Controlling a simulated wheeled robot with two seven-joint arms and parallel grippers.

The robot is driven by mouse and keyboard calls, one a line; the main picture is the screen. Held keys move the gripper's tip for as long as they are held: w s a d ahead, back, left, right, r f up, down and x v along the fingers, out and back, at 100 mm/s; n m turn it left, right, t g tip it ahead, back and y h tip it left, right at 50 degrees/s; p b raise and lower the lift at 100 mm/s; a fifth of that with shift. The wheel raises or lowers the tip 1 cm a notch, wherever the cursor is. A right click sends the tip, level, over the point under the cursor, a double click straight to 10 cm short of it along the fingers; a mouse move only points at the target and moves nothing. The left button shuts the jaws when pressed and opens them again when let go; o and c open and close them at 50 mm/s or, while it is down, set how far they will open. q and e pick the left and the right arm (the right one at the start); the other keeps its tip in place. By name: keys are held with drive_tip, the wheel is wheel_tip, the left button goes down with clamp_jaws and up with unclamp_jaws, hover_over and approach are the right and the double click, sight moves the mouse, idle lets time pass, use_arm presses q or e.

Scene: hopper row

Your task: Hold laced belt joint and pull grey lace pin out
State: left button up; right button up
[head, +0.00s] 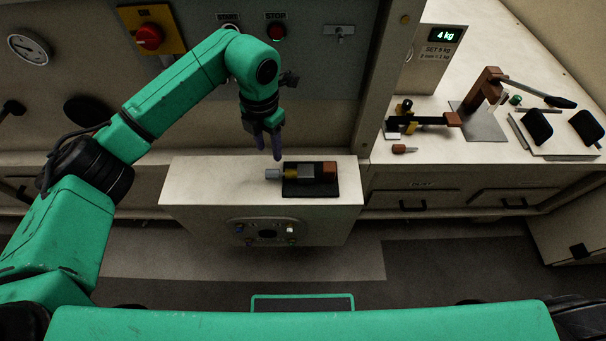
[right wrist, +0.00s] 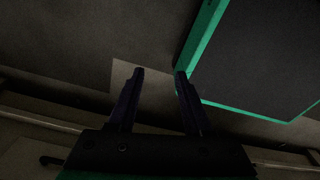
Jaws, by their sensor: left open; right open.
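What looks like the laced belt joint is a small assembly on a dark plate (head: 311,189) on top of the pale box. It has a grey block, a reddish-brown block (head: 329,170) at its right end and a yellowish part at its left. A light grey piece (head: 272,174), perhaps the grey lace pin's end, sticks out past the plate's left edge. My left gripper (head: 268,150) points down just above and behind this grey piece, open and apart from it. My right gripper (right wrist: 160,74) is open and empty over the floor in the right wrist view.
The pale box (head: 205,182) has bare top to the left of the assembly. A bench at right (head: 440,152) carries a lever press (head: 483,88), a black-and-yellow clamp-like tool (head: 415,120) and black pads. A panel with red buttons stands behind my left arm.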

drive_tip(key=w+a+r+m+t+y, duration=0.1)
drive_tip(key=w+a+r+m+t, duration=0.25)
drive_tip(key=w, duration=0.25)
drive_tip(key=w+a+r+m+t+y, duration=0.1)
drive_tip(key=w+a+r+m+t, duration=0.15)
drive_tip(key=w+a, duration=0.2)
drive_tip(key=m+t+h, duration=0.2)
drive_tip(key=m+t, duration=0.9)
drive_tip(key=m, duration=2.2)
approach(329, 177)
drive_tip(key=shift+n, duration=0.3)
drive_tip(key=w, duration=1.2)
drive_tip(key=shift+s, duration=0.1)
clamp_jaws()
